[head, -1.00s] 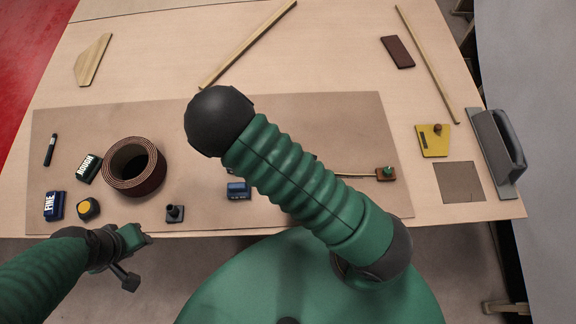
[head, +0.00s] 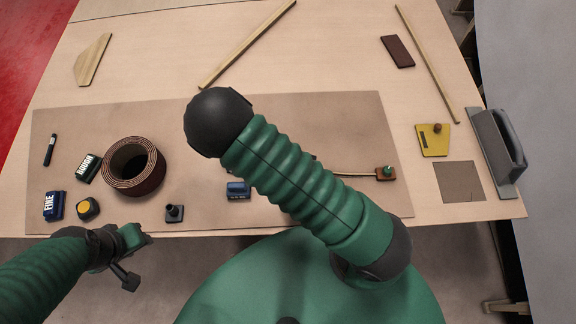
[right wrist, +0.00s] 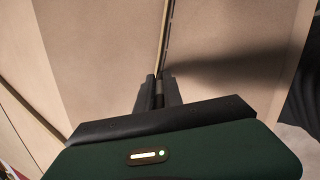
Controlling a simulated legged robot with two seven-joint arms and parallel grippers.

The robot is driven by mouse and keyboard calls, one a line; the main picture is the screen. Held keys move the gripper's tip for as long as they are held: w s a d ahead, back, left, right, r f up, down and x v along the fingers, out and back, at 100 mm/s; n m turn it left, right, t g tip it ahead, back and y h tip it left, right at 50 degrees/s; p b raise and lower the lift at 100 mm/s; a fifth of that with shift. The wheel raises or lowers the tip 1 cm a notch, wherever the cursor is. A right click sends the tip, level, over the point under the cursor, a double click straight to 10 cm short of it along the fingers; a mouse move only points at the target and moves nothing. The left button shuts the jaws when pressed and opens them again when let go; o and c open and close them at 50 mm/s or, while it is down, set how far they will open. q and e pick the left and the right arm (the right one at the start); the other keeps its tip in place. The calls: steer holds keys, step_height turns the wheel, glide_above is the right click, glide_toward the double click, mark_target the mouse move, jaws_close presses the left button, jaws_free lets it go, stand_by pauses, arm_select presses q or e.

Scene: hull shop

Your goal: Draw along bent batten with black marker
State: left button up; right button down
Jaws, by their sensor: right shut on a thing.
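The thin pale batten (head: 350,174) shows in the head view right of my right arm, its end at a brown block with a green knob (head: 386,173). The rest is hidden behind that arm. In the right wrist view the batten (right wrist: 162,35) runs away from my right gripper (right wrist: 158,92), with a narrow dark line (right wrist: 169,30) along its right side. This gripper is shut on a dark thing, likely the black marker, mostly hidden between the fingers. My left gripper (head: 135,238) is at the table's front edge, away from the batten; its jaws are unclear.
A dark pen (head: 50,150), ROUGH block (head: 88,168), FINE block (head: 54,205), coiled brown strip (head: 152,183), tape measure (head: 88,208), black knobbed piece (head: 174,213) and blue block (head: 238,190) lie on the brown sheet (head: 300,108). The sheet's upper part is clear.

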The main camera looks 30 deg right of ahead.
steer(key=shift+w+a, duration=0.85)
steer(key=shift+a, duration=0.25)
steer(key=shift+p, duration=0.3)
step_height(320, 180, up, 2)
steer(key=shift+r+p, duration=0.15)
steer(key=shift+p, duration=0.9)
step_height(320, 180, up, 11)
steer(key=p, duration=0.9)
steer(key=shift+f, duration=0.2)
